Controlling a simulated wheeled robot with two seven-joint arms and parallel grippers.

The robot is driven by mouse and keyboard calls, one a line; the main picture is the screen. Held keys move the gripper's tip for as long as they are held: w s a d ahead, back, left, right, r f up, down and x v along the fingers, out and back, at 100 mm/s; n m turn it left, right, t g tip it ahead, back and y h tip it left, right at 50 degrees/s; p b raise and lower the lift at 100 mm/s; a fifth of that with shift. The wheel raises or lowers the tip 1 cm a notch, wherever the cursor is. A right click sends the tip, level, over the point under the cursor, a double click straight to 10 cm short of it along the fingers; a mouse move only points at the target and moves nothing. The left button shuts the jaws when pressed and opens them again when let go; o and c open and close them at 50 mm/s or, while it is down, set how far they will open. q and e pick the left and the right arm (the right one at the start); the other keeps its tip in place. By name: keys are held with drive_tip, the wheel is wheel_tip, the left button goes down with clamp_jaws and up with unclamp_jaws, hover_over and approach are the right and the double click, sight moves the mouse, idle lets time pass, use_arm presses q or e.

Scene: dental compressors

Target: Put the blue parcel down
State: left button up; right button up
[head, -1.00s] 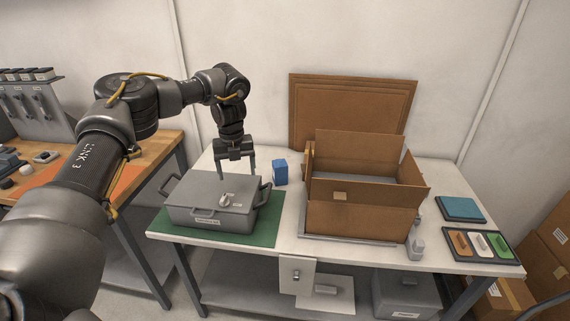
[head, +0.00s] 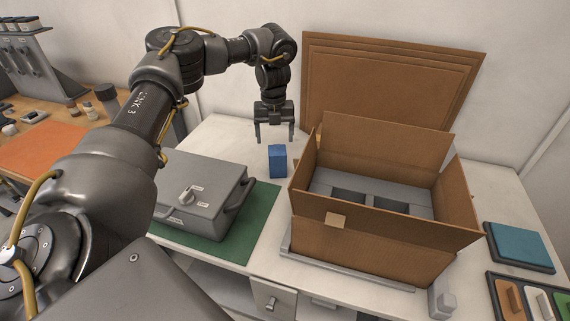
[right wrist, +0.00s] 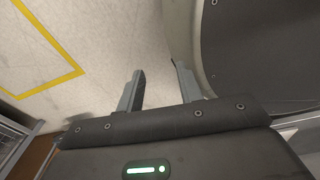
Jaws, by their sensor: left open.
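The blue parcel (head: 278,162) is a small blue box standing upright on the white table, between the grey case and the open cardboard box. My left gripper (head: 275,138) is open and empty, with its fingers pointing down. In the head view it shows just above the parcel, apart from it. My right gripper (right wrist: 160,88) shows in the right wrist view with its two fingers apart and nothing between them, over the floor.
A grey case (head: 198,195) lies on a green mat (head: 262,208) to the left. The open cardboard box (head: 365,247) with grey inserts stands to the right. Flat cardboard sheets (head: 390,85) lean on the wall. A teal pad (head: 518,245) lies at far right.

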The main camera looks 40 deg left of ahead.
sight(278, 150)
use_arm(q)
drive_tip(key=shift+w+f, duration=0.1)
drive_tip(key=shift+f, duration=0.45)
drive_tip(key=shift+w+f+b, duration=0.15)
drive_tip(key=shift+w+b, duration=0.15)
drive_tip(key=shift+w, duration=0.1)
wheel_tip(278, 150, down, 5)
drive_tip(key=shift+d+b, duration=0.1)
drive_tip(key=shift+b, duration=0.4)
drive_tip(key=shift+f+p, duration=0.55)
drive_tip(key=shift+f, duration=2.25)
drive_tip(key=shift+s, duration=0.1)
drive_tip(key=shift+c, duration=0.2)
drive_tip(key=c, duration=1.2)
